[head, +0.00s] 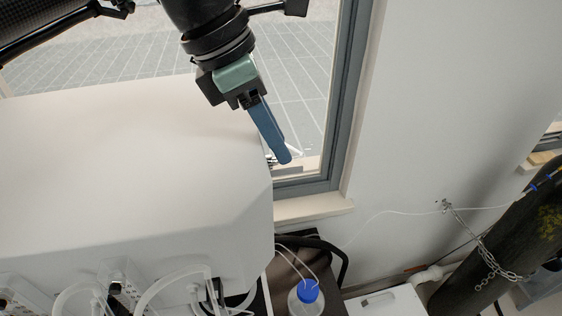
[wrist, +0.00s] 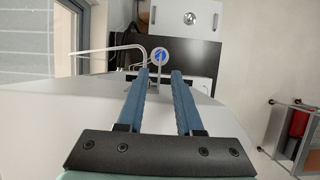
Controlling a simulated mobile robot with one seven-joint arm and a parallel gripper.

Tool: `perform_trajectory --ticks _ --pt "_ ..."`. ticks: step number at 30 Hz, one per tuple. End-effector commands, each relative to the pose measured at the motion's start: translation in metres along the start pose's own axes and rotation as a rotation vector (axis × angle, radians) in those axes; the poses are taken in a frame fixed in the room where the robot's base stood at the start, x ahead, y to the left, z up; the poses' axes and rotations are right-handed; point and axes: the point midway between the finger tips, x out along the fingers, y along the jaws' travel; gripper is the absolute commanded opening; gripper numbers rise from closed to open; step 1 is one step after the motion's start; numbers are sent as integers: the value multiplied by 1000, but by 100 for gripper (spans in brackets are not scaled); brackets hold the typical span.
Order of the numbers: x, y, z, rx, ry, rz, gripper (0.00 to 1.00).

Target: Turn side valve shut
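My gripper (head: 284,157) reaches down past the right end of the large white machine (head: 130,180) in the head view. A round blue part with a pale rim (wrist: 159,56) appears just beyond the fingertips, roughly in line with the gap. Small pale metal parts (head: 271,159) show beside the fingertips in the head view, mostly hidden by the machine and fingers.
A window with a grey frame (head: 345,90) and a white wall (head: 440,110) lie close to the right of my gripper. Below stands a blue-capped bottle (head: 307,291). A dark chained cylinder (head: 500,250) stands at right. A thin pale tube (wrist: 112,49) bends beside the round part.

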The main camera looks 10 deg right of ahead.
Motion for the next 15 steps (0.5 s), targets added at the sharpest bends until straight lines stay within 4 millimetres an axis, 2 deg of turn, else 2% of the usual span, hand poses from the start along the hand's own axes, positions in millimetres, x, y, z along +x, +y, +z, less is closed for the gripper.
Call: perform_trajectory --ticks 1,6,15 --pt "14 0 -2 1 1 -1 35" --pt "32 0 -1 0 0 0 35" --pt "40 0 0 0 -1 -1 35"
